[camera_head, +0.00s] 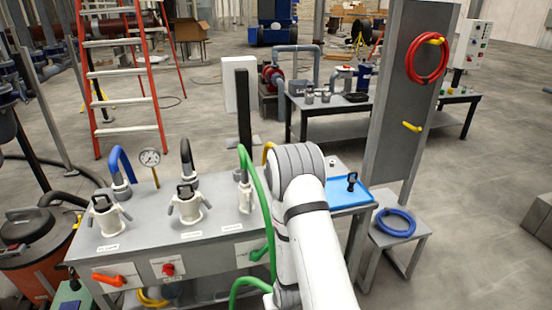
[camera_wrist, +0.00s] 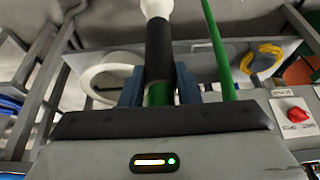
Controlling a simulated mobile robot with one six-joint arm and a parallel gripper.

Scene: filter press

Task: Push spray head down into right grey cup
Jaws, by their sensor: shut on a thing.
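My gripper (camera_wrist: 158,92) is shut on a tube-like piece with a black sleeve (camera_wrist: 158,50), a white end and a green part between the blue fingers. It looks like the spray head. In the head view my white arm covers my gripper and what it holds. A green hose (camera_head: 262,205) runs up beside the arm and over to a white fitting on the grey bench; a green line also shows in the wrist view (camera_wrist: 219,50). I cannot make out the right grey cup in either view, nor whether the held piece touches it.
Two white valve fittings (camera_head: 104,214) (camera_head: 189,205), hoses and a gauge (camera_head: 150,158) stand on the bench (camera_head: 145,240) left of my arm. A blue tray (camera_head: 349,197) is right of it. A grey post panel (camera_head: 409,95) and a blue hose coil (camera_head: 396,223) stand further right.

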